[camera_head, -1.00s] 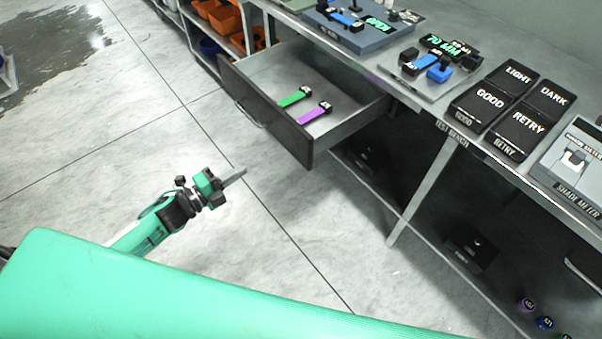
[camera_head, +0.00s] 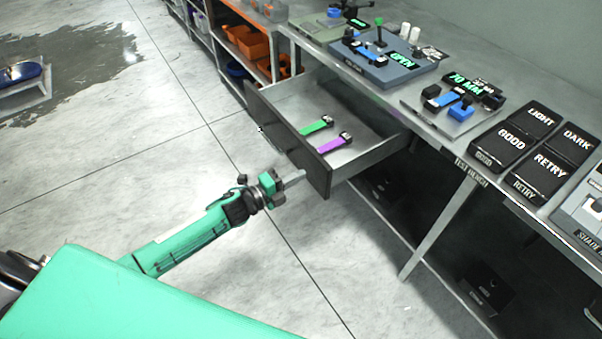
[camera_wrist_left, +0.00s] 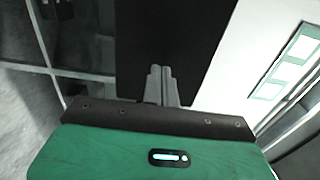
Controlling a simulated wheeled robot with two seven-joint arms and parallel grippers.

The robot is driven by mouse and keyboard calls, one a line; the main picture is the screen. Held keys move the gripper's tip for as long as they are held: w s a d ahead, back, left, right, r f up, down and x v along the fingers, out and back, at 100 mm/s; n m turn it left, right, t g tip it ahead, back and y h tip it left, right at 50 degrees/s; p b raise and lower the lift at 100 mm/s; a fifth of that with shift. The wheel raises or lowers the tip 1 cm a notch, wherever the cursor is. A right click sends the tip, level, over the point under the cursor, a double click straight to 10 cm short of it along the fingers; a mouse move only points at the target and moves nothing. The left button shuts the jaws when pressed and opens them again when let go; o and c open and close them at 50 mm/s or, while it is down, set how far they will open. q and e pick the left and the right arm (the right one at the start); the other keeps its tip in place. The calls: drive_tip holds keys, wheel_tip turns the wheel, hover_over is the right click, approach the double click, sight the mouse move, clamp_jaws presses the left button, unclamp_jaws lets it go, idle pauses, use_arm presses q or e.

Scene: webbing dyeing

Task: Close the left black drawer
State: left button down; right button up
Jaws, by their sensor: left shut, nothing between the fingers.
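The black drawer (camera_head: 287,140) is pulled out from under the bench. A green strap (camera_head: 316,127) and a purple strap (camera_head: 335,143) lie on its grey floor. My left gripper (camera_head: 300,175) is shut and empty, close to the near right part of the drawer's dark front. In the left wrist view, the closed fingertips (camera_wrist_left: 161,72) point at a dark panel (camera_wrist_left: 170,35), which looks like the drawer front. Whether they touch it I cannot tell. My right gripper is not in view.
The bench (camera_head: 395,105) carries a fixture (camera_head: 375,60), a 70 MM block (camera_head: 455,105) and label pads (camera_head: 545,145). A bench leg (camera_head: 438,228) stands right of the drawer. Shelves with orange bins (camera_head: 250,42) are behind.

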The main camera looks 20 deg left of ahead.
use_arm(q)
drive_tip(key=shift+x, duration=0.8)
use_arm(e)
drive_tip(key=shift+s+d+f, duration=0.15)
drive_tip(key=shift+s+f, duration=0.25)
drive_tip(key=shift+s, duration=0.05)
